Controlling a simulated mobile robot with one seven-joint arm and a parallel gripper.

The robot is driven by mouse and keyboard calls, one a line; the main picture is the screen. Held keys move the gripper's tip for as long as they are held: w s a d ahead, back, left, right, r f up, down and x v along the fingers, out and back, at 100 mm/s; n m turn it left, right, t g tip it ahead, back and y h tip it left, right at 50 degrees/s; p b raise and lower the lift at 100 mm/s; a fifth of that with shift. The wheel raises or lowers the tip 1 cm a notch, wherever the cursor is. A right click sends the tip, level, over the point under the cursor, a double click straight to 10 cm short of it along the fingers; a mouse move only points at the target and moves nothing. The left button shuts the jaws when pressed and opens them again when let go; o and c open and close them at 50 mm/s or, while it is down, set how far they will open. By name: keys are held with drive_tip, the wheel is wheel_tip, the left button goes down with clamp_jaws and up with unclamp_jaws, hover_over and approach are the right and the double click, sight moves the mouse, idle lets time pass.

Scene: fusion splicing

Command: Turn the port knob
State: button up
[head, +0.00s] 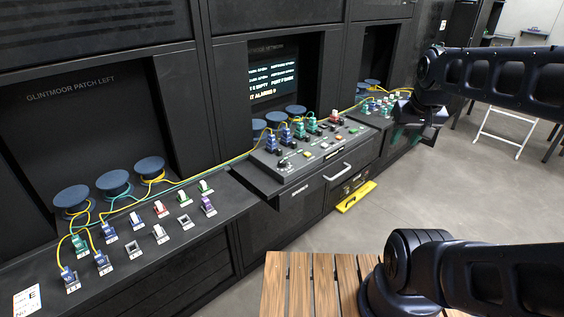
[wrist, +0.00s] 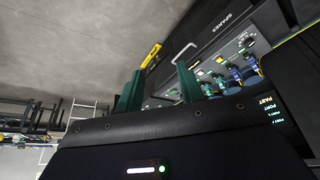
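A small dark knob (head: 283,163) with pale marks around it sits at the near left end of the sloped console panel (head: 322,154). In the wrist view a knob with pale marks (wrist: 245,43) shows on the panel at upper right. Its label is too small to read. My gripper (head: 404,135) is at the right in the head view, well to the right of the knob and apart from the console. In the wrist view its two green fingers (wrist: 160,72) stand apart with nothing between them.
Green and blue plugs with yellow cables stand on the console, beside small buttons. A lit screen (head: 273,80) is behind it. A drawer handle (head: 338,172) juts out below. The left shelf (head: 225,196) holds several connectors.

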drive_tip(key=shift+o, duration=1.2)
drive_tip(key=shift+w, duration=0.1)
drive_tip(key=m+g, duration=0.5)
hover_over(282, 161)
wheel_tip(282, 161, down, 15)
wheel_tip(282, 161, down, 10)
drive_tip(key=shift+d, duration=0.1)
drive_tip(key=shift+n, duration=0.3)
drive_tip(key=c, duration=1)
